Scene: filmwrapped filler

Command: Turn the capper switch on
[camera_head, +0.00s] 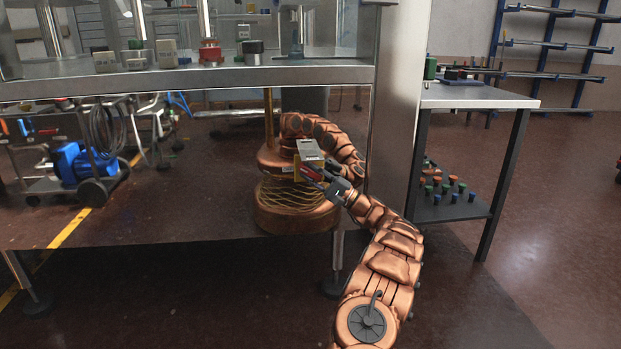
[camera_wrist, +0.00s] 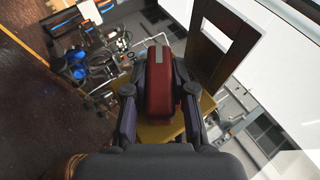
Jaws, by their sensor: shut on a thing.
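My gripper (camera_head: 322,178) is at the middle of the head view, below the steel worktop. It is shut on a dark red block with a grey stripe, which looks like the capper switch handle (camera_wrist: 160,82). In the wrist view the two dark fingers (camera_wrist: 158,105) press on its left and right sides. A yellow-brown plate (camera_wrist: 155,133) lies behind the handle. In the head view a small grey box with a yellowish side (camera_head: 309,150) is right at the fingertips. The fingers hide part of the handle, and I cannot read its on or off position.
A steel worktop (camera_head: 180,82) with several small devices is above my gripper. A steel post (camera_head: 397,110) and side table (camera_head: 478,97) stand to the right. A dark plate with a rectangular window (camera_wrist: 205,65) is close beside the fingers. The right floor is clear.

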